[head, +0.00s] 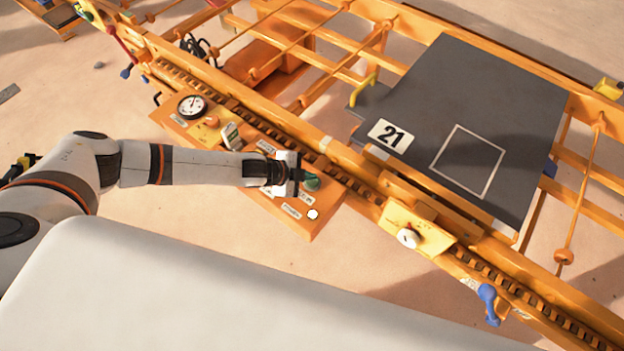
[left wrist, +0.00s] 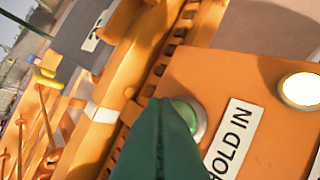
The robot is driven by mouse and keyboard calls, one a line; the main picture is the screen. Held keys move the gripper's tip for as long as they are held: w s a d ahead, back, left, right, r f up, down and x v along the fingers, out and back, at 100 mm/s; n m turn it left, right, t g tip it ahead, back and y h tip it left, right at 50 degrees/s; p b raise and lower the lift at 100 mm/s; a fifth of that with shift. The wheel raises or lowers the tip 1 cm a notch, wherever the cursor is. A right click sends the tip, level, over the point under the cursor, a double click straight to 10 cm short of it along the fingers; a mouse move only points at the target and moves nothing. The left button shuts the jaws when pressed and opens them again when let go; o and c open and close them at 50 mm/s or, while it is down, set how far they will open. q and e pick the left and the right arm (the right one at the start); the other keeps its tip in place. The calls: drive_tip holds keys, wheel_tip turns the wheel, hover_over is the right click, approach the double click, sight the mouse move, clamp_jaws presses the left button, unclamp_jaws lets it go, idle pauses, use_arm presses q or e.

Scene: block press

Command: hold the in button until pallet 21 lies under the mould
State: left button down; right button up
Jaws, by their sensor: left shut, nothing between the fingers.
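Pallet 21 (head: 470,105) is a dark grey plate with a white "21" label and a white square outline. It lies on the orange roller track, and part of it shows in the left wrist view (left wrist: 78,42). The green button (head: 312,183) sits on the orange control panel (head: 325,200), beside a "HOLD IN" label (left wrist: 232,137) in the left wrist view. My left gripper (head: 300,177) is shut and empty, its dark fingertips over the edge of the green button (left wrist: 193,112). I cannot tell whether the button is pressed. No mould is clearly visible. My right gripper is not in view.
The panel also carries a gauge (head: 192,106), an orange knob (head: 211,122) and a pale round lamp (head: 313,214). A yellow box with a white dial (head: 407,238) and a blue handle (head: 488,300) sit along the near rail. Sandy ground lies in front.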

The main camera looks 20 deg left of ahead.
use_arm(q)
drive_tip(key=shift+f, duration=0.35)
